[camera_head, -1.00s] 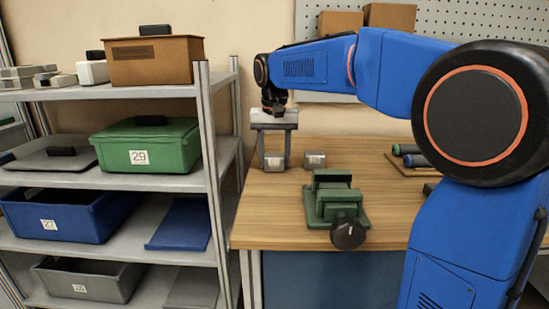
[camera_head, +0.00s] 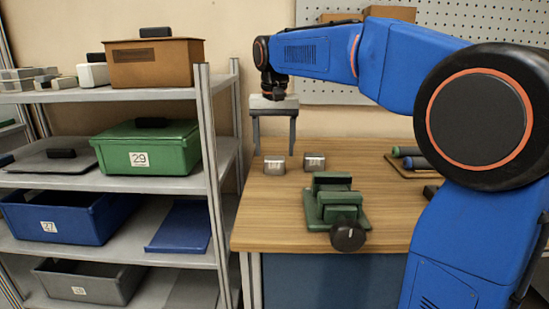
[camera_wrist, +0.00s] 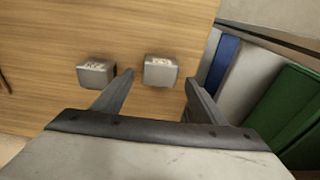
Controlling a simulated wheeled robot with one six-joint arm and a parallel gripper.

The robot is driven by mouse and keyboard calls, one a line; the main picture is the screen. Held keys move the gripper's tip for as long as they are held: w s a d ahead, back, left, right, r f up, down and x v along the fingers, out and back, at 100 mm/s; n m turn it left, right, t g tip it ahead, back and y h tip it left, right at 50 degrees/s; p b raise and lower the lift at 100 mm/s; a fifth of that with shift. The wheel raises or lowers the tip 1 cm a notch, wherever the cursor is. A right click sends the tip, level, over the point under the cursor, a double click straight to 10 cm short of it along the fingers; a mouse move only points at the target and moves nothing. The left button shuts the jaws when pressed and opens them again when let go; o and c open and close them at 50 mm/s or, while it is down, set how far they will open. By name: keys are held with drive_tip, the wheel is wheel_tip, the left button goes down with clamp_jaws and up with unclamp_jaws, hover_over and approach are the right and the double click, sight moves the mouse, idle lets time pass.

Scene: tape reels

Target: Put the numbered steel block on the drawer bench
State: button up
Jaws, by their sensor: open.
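Two small steel blocks stand apart on the wooden top of the drawer bench (camera_head: 290,235). The left block (camera_head: 275,166) is below my gripper (camera_head: 274,150); in the wrist view this block (camera_wrist: 160,72) shows between the fingertips. The other block (camera_head: 314,162) is to its right in the head view and shows left of the fingers in the wrist view (camera_wrist: 96,74). Both have pale marked tops in the wrist view, too blurred to read. My gripper is open and empty, fingers pointing down, above the block.
A green vise (camera_head: 337,205) with a black knob stands in front of the blocks. Dark and green rolls lie on a tray (camera_head: 405,172) at the right. A shelf rack (camera_head: 215,150) with bins, including a green one (camera_head: 148,148), stands left. The bench's front left top is clear.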

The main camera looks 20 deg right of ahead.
sight(274, 160)
wheel_tip(274, 160, up, 7)
drive_tip(key=shift+s+a+r, duration=0.15)
drive_tip(key=shift+s+r, duration=0.05)
drive_tip(key=shift+s, duration=0.25)
